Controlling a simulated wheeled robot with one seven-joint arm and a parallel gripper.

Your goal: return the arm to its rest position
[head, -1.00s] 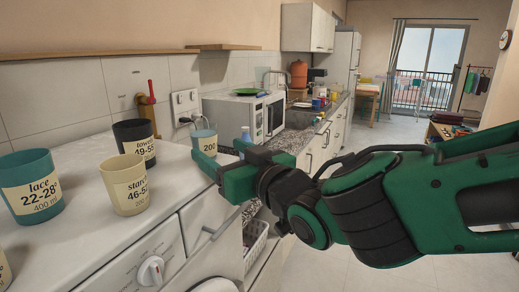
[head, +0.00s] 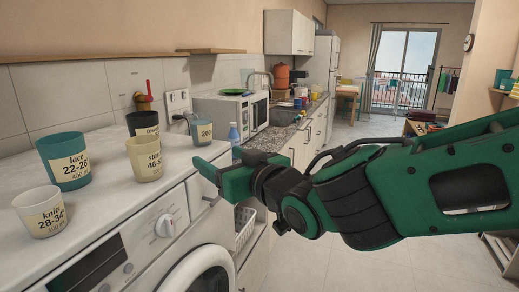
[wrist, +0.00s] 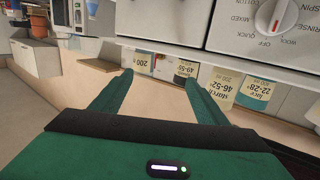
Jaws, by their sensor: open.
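My green arm reaches in from the right in the head view. My gripper (head: 208,180) is in front of the washing machine's front edge, near its right corner, with no cup held. In the wrist view my gripper (wrist: 158,80) shows two green fingers spread apart with nothing between them. Labelled cups stand on the washing machine (head: 100,215): a teal cup (head: 70,178), a cream cup (head: 145,165), a dark cup (head: 142,121), a white cup (head: 42,222) and a blue-grey cup (head: 201,133) behind the gripper.
A blue-capped bottle (head: 233,134) stands just beyond the gripper. A white microwave (head: 235,112) sits on the counter behind. A white basket (head: 243,228) is low beside the machine. The floor (head: 350,265) below the arm is clear.

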